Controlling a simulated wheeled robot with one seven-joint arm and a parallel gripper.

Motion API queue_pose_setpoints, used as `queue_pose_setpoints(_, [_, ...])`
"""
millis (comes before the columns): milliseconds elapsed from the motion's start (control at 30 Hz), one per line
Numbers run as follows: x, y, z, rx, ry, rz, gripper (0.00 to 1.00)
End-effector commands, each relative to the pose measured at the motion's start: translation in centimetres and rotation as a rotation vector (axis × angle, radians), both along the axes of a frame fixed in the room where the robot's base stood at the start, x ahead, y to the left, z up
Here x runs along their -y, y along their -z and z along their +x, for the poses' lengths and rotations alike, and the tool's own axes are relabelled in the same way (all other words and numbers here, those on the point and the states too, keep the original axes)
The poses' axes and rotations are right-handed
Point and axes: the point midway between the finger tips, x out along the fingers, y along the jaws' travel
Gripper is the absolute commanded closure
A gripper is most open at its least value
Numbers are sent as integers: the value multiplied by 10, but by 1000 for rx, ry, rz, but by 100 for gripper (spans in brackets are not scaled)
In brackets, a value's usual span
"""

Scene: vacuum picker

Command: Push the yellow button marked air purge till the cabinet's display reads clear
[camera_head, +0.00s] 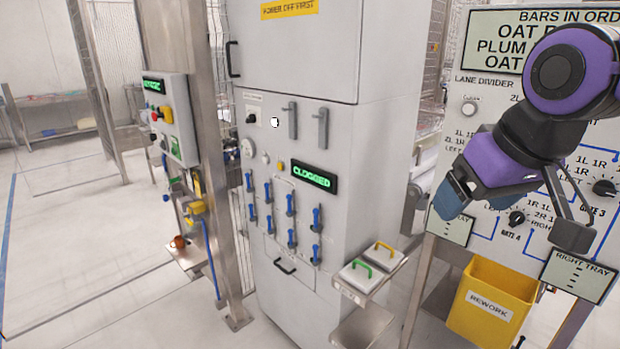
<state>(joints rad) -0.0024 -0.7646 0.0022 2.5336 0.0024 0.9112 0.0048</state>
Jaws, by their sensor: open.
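The grey cabinet (365,150) stands in the middle of the view. Its display (314,177) reads CLOGGED in green letters. A small yellow button (281,167) sits on the front panel, left of the display, beside a pale round button (266,158). Any lettering by the yellow button is too small to read. My gripper (453,198) is at the right, in front of the lane-divider board, well apart from the cabinet. It is open, with nothing seen in it; its fingers are partly hidden by their angle.
Blue-handled valves (291,204) and two upper levers (292,120) stick out of the cabinet front. A shelf with green- and yellow-handled blocks (362,275) juts out at its lower right. A yellow rework bin (489,308) hangs below the board (472,85). A metal post (212,190) stands left of the cabinet.

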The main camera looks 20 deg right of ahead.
Motion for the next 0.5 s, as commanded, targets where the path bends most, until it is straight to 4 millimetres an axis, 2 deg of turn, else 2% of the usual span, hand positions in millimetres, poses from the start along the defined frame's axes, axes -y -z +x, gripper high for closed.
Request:
queue_pose_setpoints(33, [0,0,0,0,0,0,31])
queue_pose_setpoints(333, [0,0,0,0,0,0,100])
queue_pose_setpoints(500, [0,0,0,0,0,0,100])
